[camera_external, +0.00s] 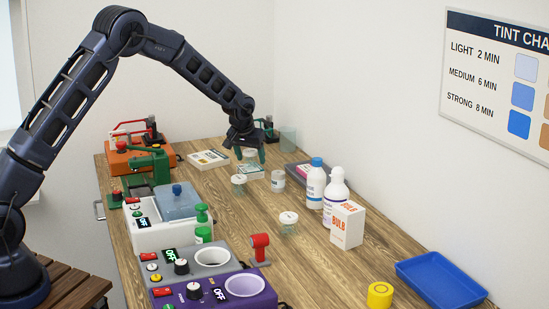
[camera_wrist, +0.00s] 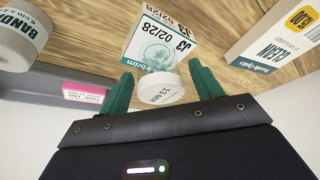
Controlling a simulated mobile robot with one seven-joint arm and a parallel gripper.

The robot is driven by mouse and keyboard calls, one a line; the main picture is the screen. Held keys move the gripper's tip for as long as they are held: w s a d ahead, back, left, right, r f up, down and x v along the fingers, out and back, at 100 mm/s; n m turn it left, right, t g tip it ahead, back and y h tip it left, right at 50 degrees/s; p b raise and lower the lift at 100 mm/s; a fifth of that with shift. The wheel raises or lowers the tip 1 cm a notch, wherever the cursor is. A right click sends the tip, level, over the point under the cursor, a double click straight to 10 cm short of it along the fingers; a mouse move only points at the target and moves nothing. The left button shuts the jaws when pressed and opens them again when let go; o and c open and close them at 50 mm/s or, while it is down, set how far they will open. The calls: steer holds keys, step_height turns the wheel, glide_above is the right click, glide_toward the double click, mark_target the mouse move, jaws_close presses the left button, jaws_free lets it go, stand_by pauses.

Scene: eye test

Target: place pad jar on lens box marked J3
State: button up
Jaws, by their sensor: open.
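The pad jar (camera_wrist: 160,88), clear with a white lid, is upright between my gripper's fingers. In the wrist view its clear body overlaps the lens box marked J3 (camera_wrist: 179,36), a white and teal box with "02/28" printed on it. The jar (camera_external: 249,153) appears to stand on the box (camera_external: 251,172) in the external view, though a finger partly hides where they meet. My gripper (camera_external: 247,153) is open, with one green finger on each side of the jar; it also shows in the wrist view (camera_wrist: 153,92). The small print on the lid is unclear.
Two similar white-lidded jars (camera_external: 239,181) (camera_external: 289,219) and a bandage roll (camera_external: 278,180) stand nearby. Another lens box (camera_external: 209,158) lies left. Bottles (camera_external: 316,184) and a bulb box (camera_external: 347,226) stand right, and a grey tray (camera_wrist: 40,90) lies close by.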

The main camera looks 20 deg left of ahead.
steer(key=v, duration=1.1)
steer(key=s+a+r, duration=1)
steer(key=s, duration=0.2)
steer(key=s+a+r, duration=0.9)
steer(key=s+a, duration=0.1)
steer(key=s, duration=0.1)
steer(key=s+a, duration=0.3)
steer(key=s, duration=0.7)
steer(key=s+a+f, duration=0.1)
steer(key=s+a, duration=0.1)
steer(key=s, duration=0.8)
steer(key=s+a+f, duration=0.1)
steer(key=s+a, duration=0.2)
steer(key=s, duration=0.8)
steer(key=shift+a, duration=0.35)
